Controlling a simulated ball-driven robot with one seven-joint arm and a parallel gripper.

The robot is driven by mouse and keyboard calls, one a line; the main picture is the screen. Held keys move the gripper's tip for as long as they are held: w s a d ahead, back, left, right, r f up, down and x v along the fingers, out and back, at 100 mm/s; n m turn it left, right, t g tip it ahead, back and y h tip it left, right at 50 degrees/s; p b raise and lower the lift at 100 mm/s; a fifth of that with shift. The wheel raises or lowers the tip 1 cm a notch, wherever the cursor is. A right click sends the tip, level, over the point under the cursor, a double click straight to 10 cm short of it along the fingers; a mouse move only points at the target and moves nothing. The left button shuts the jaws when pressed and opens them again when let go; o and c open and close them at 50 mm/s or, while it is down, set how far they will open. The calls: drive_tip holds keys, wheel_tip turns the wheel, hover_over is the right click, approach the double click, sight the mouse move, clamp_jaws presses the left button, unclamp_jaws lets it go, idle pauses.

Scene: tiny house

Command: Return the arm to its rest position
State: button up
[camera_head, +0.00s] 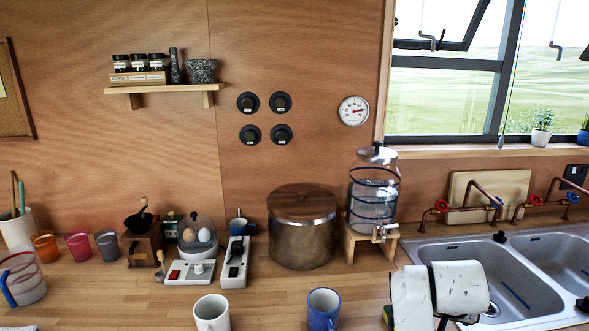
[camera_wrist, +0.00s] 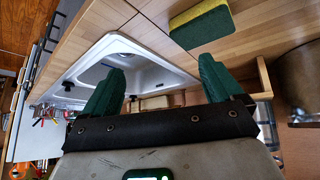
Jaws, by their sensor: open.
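My gripper (camera_wrist: 161,66) shows in the wrist view with its two green fingers wide apart and nothing between them. In the head view, white and black parts of my arm stand at the lower right, in front of the sink (camera_head: 410,255). They cover part of its left basin. I cannot make out the fingers in that view.
A yellow-green sponge (camera_wrist: 200,23) lies on the wooden counter, close to my gripper in the wrist view. A metal pot (camera_head: 302,235) and a glass dispenser (camera_head: 374,195) stand behind. A white mug (camera_head: 212,314) and blue mug (camera_head: 323,310) stand at the front.

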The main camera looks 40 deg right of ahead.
drive_tip(key=a+f+n, duration=0.2)
drive_tip(key=a, duration=0.2)
drive_tip(key=w+a+f+n+t+y, duration=0.1)
drive_tip(key=a+f+n, duration=0.1)
drive_tip(key=a, duration=0.2)
drive_tip(key=w+a+f+n+t+y, duration=0.1)
drive_tip(key=a+f+n, duration=0.1)
drive_tip(key=a+n, duration=0.1)
drive_tip(key=shift+a+f, duration=0.2)
drive_tip(key=shift+a, duration=0.35)
drive_tip(key=s+a+f+n+y, duration=0.2)
drive_tip(key=a+f+n, duration=0.1)
drive_tip(key=a, duration=0.5)
drive_tip(key=s+a+f+n+y, duration=0.2)
drive_tip(key=a+f+y, duration=0.1)
drive_tip(key=a, duration=0.5)
drive_tip(key=s+d+f+g, duration=0.2)
drive_tip(key=s+f, duration=0.3)
drive_tip(key=s, duration=0.4)
drive_tip(key=shift+f+g+h, duration=0.25)
drive_tip(key=shift+g+h, duration=0.05)
drive_tip(key=shift+g, duration=0.2)
drive_tip(key=shift+s, duration=0.1)
